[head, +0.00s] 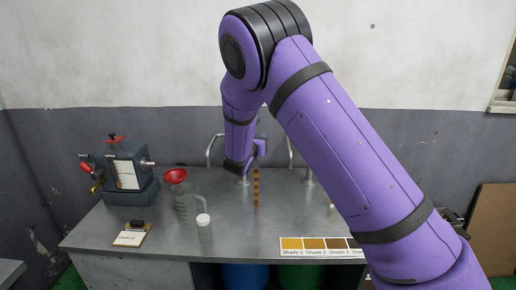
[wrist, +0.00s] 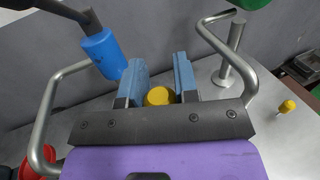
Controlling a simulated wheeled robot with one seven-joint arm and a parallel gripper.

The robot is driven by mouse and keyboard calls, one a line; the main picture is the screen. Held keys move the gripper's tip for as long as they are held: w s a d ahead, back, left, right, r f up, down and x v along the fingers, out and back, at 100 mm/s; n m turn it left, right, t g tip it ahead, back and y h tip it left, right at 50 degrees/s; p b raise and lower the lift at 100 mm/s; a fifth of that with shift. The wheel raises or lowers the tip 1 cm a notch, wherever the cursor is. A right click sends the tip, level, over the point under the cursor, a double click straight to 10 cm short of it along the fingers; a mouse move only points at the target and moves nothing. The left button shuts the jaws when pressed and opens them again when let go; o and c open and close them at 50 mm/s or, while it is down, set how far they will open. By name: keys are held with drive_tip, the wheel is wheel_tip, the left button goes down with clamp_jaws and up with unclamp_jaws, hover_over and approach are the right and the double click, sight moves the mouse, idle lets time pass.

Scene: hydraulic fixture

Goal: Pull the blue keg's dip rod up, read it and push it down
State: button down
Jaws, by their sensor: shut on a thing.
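The dip rod (head: 256,188) stands upright above the steel bench top, a brown, banded length of it showing below my gripper (head: 259,148). Its yellow knob (wrist: 159,96) sits between the two blue-grey fingers of my gripper (wrist: 159,68), which is shut on it. The blue keg (head: 245,275) shows partly under the bench, below the rod. A shade card (head: 320,253) with several yellow to brown patches lies at the bench's front edge, partly hidden by my arm. The rod's fine marks are too small to read.
A green keg (head: 302,275) is beside the blue one. A second yellow knob (wrist: 287,106) sits low on the bench. Bent metal pipes (wrist: 53,105) flank my gripper, with a blue handle (wrist: 104,52) close by. A jug with red funnel (head: 175,176) stands left.

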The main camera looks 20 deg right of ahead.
drive_tip(key=shift+r, duration=0.1)
drive_tip(key=c, duration=0.9)
unclamp_jaws()
drive_tip(key=shift+o, duration=0.2)
drive_tip(key=v, duration=1.1)
